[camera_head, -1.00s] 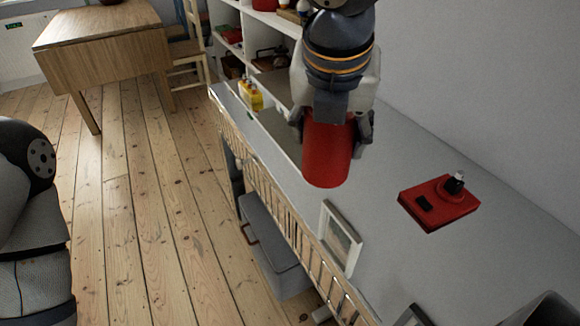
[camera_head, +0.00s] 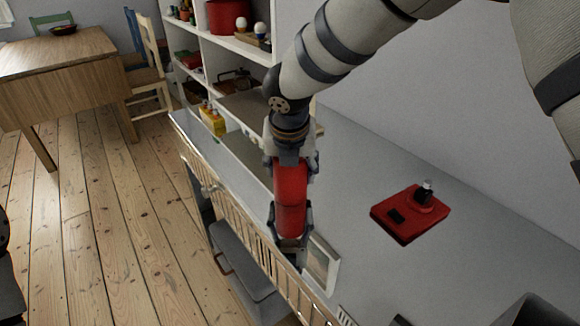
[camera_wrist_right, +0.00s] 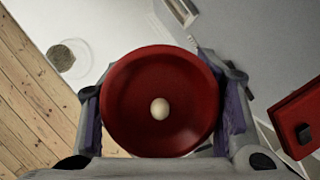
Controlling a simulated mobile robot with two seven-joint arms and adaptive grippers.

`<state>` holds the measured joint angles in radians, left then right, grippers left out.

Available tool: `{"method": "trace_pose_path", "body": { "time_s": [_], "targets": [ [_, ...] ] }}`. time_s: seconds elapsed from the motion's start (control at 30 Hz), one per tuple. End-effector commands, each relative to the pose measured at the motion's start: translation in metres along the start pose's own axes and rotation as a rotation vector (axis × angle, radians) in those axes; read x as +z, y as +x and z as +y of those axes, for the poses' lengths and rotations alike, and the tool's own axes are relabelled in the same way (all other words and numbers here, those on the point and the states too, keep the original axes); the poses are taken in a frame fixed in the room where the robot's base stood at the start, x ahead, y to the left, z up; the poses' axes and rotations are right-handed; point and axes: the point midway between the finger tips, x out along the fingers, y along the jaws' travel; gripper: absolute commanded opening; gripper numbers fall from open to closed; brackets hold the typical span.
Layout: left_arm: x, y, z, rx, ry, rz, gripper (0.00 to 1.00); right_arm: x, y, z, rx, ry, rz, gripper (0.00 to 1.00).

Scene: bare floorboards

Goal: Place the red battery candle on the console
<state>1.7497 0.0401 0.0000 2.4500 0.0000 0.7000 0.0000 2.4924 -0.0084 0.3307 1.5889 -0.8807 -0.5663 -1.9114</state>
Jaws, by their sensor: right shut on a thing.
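The red battery candle (camera_head: 291,188) is a red cylinder. In the right wrist view its round, hollow red top (camera_wrist_right: 122,105) shows with a pale bulb in the middle. My right gripper (camera_head: 291,222) is shut on it, with one finger on each side. The console (camera_head: 352,165) has a long grey top and a slatted wooden front. In the head view the candle overlaps the front edge of the console, left of the red box-like device. I cannot tell whether its base touches the top. My left gripper is out of view.
A red device (camera_head: 410,212) with a dark knob lies on the console. A yellow object (camera_head: 212,119) sits near the far end, by white shelves (camera_head: 238,46). Grey console top is clear behind the candle.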

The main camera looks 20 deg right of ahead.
Motion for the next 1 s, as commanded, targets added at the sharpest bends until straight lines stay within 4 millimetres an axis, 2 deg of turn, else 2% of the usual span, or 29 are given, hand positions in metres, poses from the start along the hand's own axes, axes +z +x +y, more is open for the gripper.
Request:
{"method": "trace_pose_path", "body": {
  "time_s": [0.27, 0.3, 0.37, 0.63, 0.73, 1.0],
  "targets": [
    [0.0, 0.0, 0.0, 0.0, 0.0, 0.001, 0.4, -0.001, 0.002, 0.0, 0.001, 0.001, -0.002, 0.23],
    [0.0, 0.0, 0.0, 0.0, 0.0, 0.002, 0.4, -0.001, 0.002, 0.0, 0.001, 0.001, -0.002, 0.66],
    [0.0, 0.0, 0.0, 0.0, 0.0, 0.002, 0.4, -0.001, 0.002, 0.0, 0.001, 0.001, -0.002, 0.77],
    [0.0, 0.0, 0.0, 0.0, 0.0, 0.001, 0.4, -0.001, 0.001, 0.0, 0.001, 0.001, -0.002, 0.77],
    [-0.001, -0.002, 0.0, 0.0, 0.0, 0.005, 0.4, 0.002, -0.006, 0.0, 0.002, 0.002, -0.003, 0.77],
    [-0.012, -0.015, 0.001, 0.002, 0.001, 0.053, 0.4, 0.004, -0.08, 0.0, 0.006, 0.003, -0.012, 0.77]
  ]
}}
